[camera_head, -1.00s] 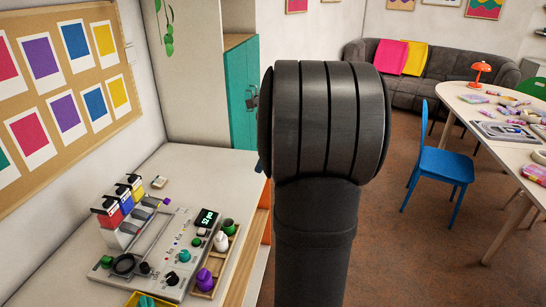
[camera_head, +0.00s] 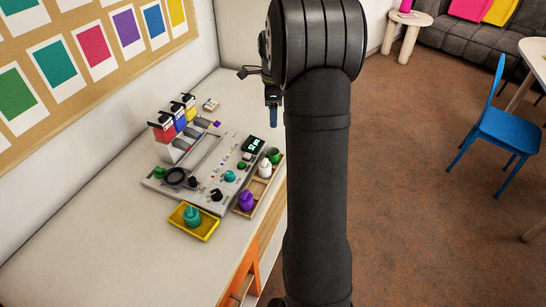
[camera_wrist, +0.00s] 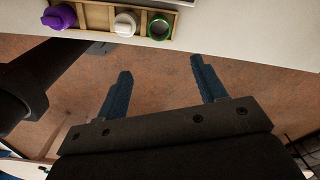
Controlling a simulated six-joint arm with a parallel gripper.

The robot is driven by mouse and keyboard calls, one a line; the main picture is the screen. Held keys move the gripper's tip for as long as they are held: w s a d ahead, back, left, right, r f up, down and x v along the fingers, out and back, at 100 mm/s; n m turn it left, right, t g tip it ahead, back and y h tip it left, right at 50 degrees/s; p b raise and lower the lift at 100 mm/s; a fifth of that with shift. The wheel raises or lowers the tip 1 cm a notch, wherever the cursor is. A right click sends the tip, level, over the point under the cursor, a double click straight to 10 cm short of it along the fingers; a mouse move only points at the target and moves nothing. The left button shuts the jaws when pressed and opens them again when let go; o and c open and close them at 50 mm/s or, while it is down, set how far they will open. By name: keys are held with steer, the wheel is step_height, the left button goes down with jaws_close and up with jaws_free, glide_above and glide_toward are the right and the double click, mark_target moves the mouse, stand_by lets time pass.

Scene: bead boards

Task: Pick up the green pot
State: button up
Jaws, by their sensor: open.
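The green pot (camera_head: 273,155) stands at the far end of a wooden tray (camera_head: 256,192) at the right edge of the bead board. In the wrist view the green pot (camera_wrist: 160,26) is at the top, at the right end of the tray, with a round, dark green inside or top. My gripper (camera_wrist: 160,72) is open and empty, its two blue fingers apart over the brown floor, short of the table edge. In the head view one blue finger of my gripper (camera_head: 273,115) shows above and beyond the pot; the rest is hidden by my arm.
A white pot (camera_head: 265,168) stands beside the green one, and a purple pot (camera_head: 246,200) at the tray's near end. A teal pot (camera_head: 192,214) sits in a yellow tray (camera_head: 206,232). The board (camera_head: 211,170) has knobs and a display. The table's near left is clear.

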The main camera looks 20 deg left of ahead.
glide_above(273, 149)
steer(key=s, duration=0.2)
steer(key=f, duration=0.7)
steer(key=d+f, duration=0.1)
steer(key=f, duration=0.3)
steer(key=shift+w, duration=0.2)
step_height(273, 149, down, 5)
steer(key=shift+a+f, duration=0.1)
steer(key=shift+a, duration=0.05)
steer(key=c, duration=1.1)
